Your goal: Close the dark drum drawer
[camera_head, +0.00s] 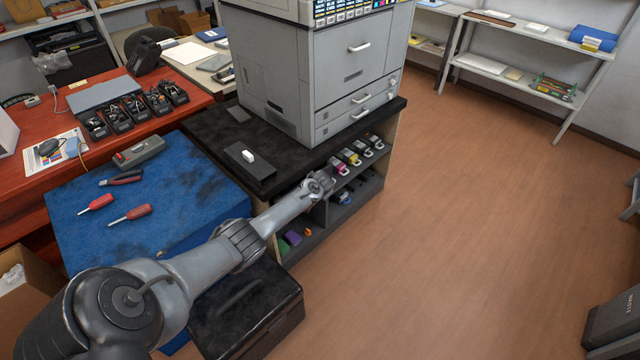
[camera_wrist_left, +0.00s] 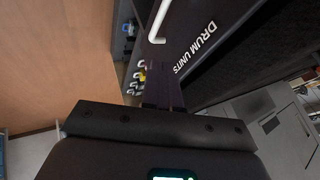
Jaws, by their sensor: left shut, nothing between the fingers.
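The dark drum drawer (camera_wrist_left: 190,22) fills the top of the left wrist view, with white "DRUM UNITS" lettering and a white handle (camera_wrist_left: 158,20) on its face. My left gripper (camera_wrist_left: 162,88) is shut and empty, its fingers pointing towards the drawer face, close to it. I cannot tell whether they touch. In the head view my left gripper (camera_head: 320,184) is at the front of the black-topped printer stand (camera_head: 215,140), just under its top edge. My arm and gripper hide much of the drawer there, so how far it stands open is unclear. My right gripper is not in view.
Several toner cartridges (camera_head: 352,158) with coloured parts sit in the stand to the right of my gripper. A grey printer (camera_head: 290,75) stands on top. A black case (camera_head: 245,310) is below my arm; a blue mat (camera_head: 180,190) lies left. The wooden floor (camera_head: 480,230) is clear.

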